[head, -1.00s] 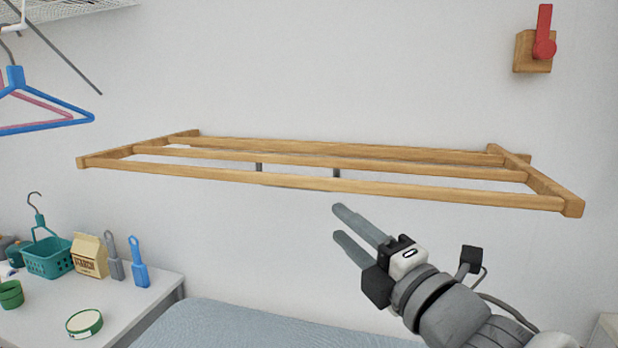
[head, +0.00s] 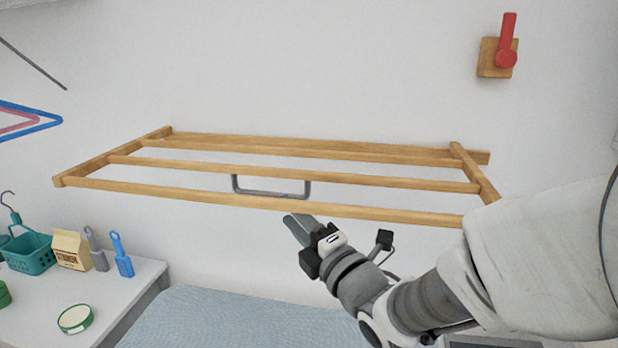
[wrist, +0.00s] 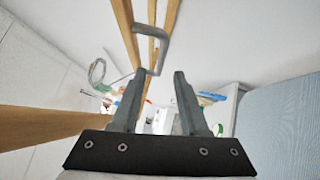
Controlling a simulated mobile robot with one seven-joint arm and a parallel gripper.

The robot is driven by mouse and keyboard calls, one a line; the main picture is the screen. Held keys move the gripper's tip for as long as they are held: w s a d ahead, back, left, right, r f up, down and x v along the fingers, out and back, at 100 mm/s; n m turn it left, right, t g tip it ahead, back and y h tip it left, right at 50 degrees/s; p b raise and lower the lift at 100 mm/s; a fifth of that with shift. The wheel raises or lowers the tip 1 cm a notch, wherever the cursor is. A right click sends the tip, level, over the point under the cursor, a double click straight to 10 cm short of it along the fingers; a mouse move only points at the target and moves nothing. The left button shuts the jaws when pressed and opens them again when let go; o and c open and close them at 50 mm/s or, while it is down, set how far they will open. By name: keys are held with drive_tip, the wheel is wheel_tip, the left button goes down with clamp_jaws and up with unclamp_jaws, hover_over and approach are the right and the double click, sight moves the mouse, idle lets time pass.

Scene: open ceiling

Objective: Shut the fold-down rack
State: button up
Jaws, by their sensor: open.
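The fold-down rack (head: 225,204) is a wooden frame with several slats, folded out from the white wall and roughly level in the head view. A grey U-shaped handle (head: 272,193) shows between its slats near the middle. My gripper (head: 300,228) is below and in front of the front rail, close to the handle's right side in the picture. In the wrist view my gripper (wrist: 163,75) is open and empty, and the handle (wrist: 163,48) is just beyond the fingertips. I cannot tell whether the left finger touches the handle.
A red latch (head: 507,42) on a wooden block is on the wall at upper right. A white table (head: 110,292) at lower left holds a teal basket (head: 28,253), a carton, brushes and a green tin. A blue padded surface (head: 230,318) lies below the rack. Hangers are at far left.

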sight(270, 193)
drive_tip(key=p+x, duration=0.1)
drive_tip(key=x, duration=0.7)
drive_tip(key=shift+f, duration=0.1)
clamp_jaws()
idle(1.2)
